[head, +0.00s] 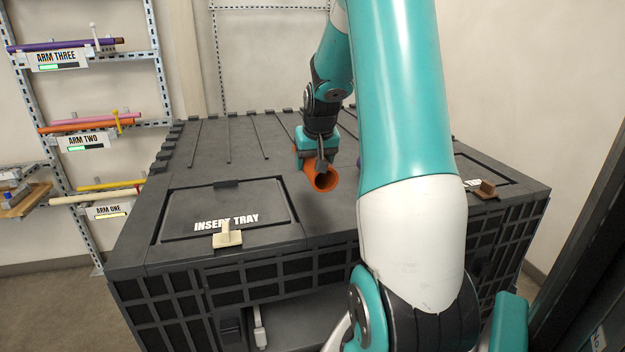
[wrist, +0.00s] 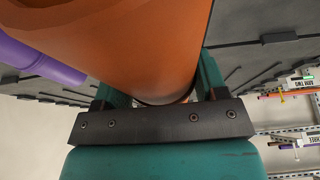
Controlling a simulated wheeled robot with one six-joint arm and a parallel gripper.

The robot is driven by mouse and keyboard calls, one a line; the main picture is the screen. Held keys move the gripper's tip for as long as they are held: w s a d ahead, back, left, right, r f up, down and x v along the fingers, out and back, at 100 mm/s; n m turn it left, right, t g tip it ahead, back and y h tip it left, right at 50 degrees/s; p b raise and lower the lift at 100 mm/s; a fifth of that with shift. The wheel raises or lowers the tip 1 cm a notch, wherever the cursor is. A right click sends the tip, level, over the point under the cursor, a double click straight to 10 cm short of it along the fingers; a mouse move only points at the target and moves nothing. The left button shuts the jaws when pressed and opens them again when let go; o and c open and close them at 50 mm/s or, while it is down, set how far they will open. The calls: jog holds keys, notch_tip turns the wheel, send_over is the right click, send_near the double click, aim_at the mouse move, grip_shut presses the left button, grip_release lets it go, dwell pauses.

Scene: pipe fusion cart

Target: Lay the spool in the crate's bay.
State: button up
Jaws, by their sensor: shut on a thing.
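An orange hollow pipe piece (head: 323,181), which looks like the spool, is in my gripper (head: 313,166) over the top of the dark grey crate (head: 240,140). It has an open round end facing the head camera. In the wrist view the orange piece (wrist: 150,40) fills the space between the two fingers of my gripper (wrist: 155,90), which are shut on it. Whether the piece touches the crate top is unclear. I cannot make out the bay; my arm hides part of the crate's right side.
An insert tray lid (head: 225,205) with a cream handle (head: 227,238) lies at the crate's left. A brown handle (head: 486,189) is at the right. A purple pipe (wrist: 40,60) is beside the orange piece. Racks with coloured rods (head: 95,120) stand at the left wall.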

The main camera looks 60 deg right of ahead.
jog(key=shift+f+p, duration=0.6)
jog(key=shift+f, duration=2.85)
jog(key=shift+f, duration=0.2)
jog(key=o, duration=1)
jog(key=shift+o, duration=0.2)
jog(key=shift+r, duration=0.15)
